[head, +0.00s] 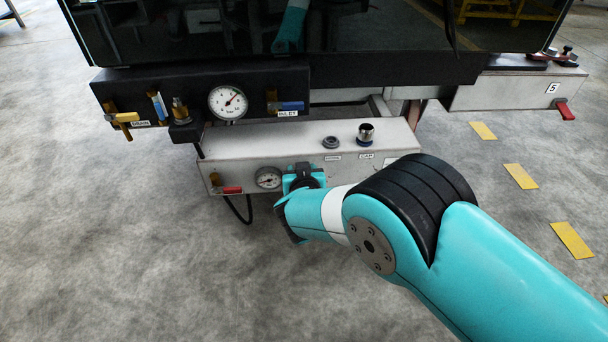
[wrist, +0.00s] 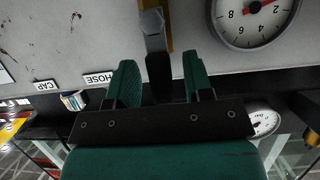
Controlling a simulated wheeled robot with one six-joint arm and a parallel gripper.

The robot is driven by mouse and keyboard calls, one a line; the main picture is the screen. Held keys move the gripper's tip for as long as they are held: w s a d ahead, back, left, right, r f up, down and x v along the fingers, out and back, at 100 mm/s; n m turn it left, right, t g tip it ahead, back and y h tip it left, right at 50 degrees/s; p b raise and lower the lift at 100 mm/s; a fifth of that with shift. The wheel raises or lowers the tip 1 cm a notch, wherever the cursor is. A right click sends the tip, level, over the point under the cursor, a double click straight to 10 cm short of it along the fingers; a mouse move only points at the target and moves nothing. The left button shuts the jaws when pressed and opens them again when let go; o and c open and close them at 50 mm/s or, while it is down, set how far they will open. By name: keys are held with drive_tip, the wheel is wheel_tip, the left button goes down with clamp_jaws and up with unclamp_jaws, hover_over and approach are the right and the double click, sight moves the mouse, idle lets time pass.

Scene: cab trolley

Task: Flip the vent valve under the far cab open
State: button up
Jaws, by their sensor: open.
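A white valve box (head: 215,160) hangs under the dark cab (head: 380,30). My gripper (head: 303,180) is at its front face, right of a small gauge (head: 268,178). In the wrist view, my gripper (wrist: 158,70) is open. A valve with a grey bolt head (wrist: 152,22), brass body and dark lever (wrist: 159,75) sits ahead of it. The lever reaches in between the two fingers; I cannot tell whether they touch it. My gripper hides this valve in the head view. No vent label is readable, so I cannot confirm which valve is the vent.
A black manifold (head: 255,80) above carries a large gauge (head: 228,102), a yellow drain lever (head: 126,117) and a blue inlet lever (head: 290,106). A red lever (head: 232,190) is left on the white box. Another red lever (head: 566,110) is at right. Floor in front is clear.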

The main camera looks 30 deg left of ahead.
drive_tip(key=p+v, duration=0.7)
drive_tip(key=v, duration=1)
drive_tip(key=shift+s+p, duration=0.25)
drive_tip(key=shift+p, duration=0.05)
